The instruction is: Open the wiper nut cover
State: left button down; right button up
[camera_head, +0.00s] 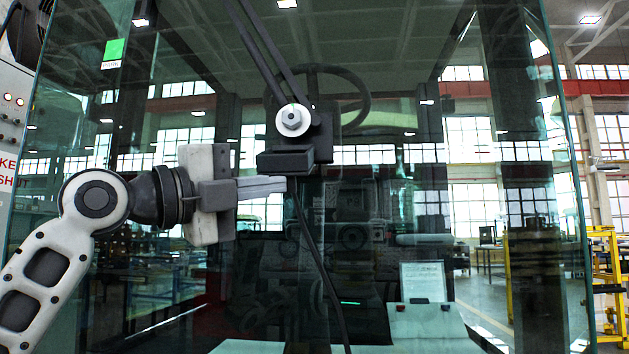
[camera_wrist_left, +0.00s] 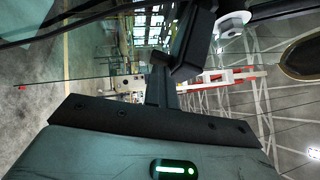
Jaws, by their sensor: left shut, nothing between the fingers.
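The wiper nut (camera_head: 292,120) shows uncovered, a grey hex nut on a white disc at the foot of the wiper arm. The dark, box-like wiper nut cover (camera_head: 288,159) sits just below it and juts towards me. My left gripper (camera_head: 284,184) is shut and empty, its fingertips just under the cover; I cannot tell whether they touch it. In the left wrist view, the gripper's dark fingers (camera_wrist_left: 158,82) reach towards the cover (camera_wrist_left: 192,42), with the white disc (camera_wrist_left: 232,24) beyond it. My right gripper is out of view.
The wiper arm (camera_head: 262,48) runs up and left from the nut across the cab's glass (camera_head: 190,110). A dark cable (camera_head: 318,255) hangs below the cover. A steering wheel (camera_head: 362,98) shows behind the glass. The space in front of the glass at right is clear.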

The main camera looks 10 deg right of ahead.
pick_arm(q)
jog(key=shift+w+a+r, duration=0.1)
jog(key=shift+a+r, duration=0.1)
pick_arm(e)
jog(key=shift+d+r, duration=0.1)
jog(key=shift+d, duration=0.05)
pick_arm(q)
jog(key=v, duration=1.6)
jog(key=shift+d+f, duration=0.2)
jog(key=shift+f, duration=0.1)
